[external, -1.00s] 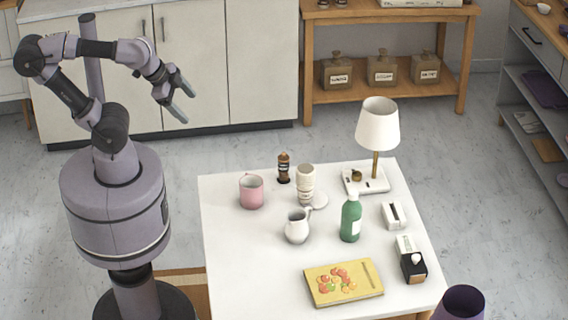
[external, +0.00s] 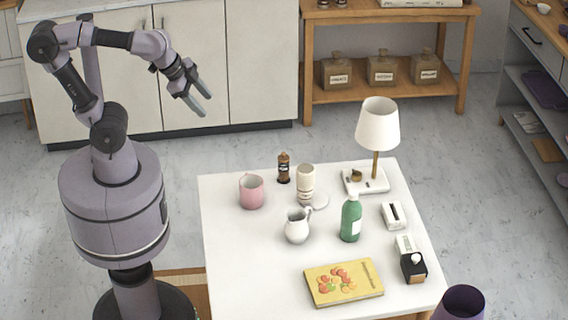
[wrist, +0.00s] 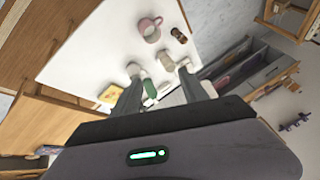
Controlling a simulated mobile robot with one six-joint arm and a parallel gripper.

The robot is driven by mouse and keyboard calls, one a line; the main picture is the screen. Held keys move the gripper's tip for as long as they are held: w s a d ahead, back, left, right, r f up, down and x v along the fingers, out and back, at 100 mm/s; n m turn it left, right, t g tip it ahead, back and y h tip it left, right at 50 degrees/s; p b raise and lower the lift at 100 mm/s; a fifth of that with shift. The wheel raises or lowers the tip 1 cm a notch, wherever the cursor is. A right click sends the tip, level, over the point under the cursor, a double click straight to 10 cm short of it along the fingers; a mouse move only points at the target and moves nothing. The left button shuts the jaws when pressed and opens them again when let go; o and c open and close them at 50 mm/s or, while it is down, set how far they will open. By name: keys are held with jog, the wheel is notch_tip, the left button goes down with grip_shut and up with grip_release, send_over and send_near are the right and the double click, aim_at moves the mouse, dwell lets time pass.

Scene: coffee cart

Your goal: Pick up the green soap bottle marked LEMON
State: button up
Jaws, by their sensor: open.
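The green soap bottle (external: 351,219) stands upright on the white table (external: 240,270), right of its middle, with a pale label that I cannot read here. In the wrist view the green bottle (wrist: 150,89) shows small, between my fingers and partly hidden. My gripper (external: 203,103) is open and empty, high up left of the table and well apart from the bottle. In the wrist view my two fingers (wrist: 162,84) stand apart.
Near the bottle stand a white pitcher (external: 297,226), a pale cup (external: 305,184), a pink mug (external: 251,191), a brown bottle (external: 283,168), a lamp (external: 378,125), a dispenser box (external: 394,215), a black-and-white box (external: 413,266) and a yellow book (external: 343,283). The table's front left is clear.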

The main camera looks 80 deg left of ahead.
jog(key=w+d+h, duration=0.1)
jog(key=w+d, duration=0.2)
jog(key=w, duration=0.5)
jog(key=w+d+h, duration=0.1)
jog(key=w+d, duration=0.2)
jog(key=w, duration=0.5)
jog(key=h+p, duration=0.1)
send_near(352, 191)
jog(key=b+x, duration=0.4)
jog(key=x, duration=0.7)
jog(key=shift+d+b, duration=0.1)
jog(key=shift+b, duration=0.3)
jog(key=shift+s+r, duration=0.1)
jog(key=c, duration=1.1)
grip_shut()
jog(key=shift+s+h, duration=0.1)
jog(key=shift+h, duration=0.2)
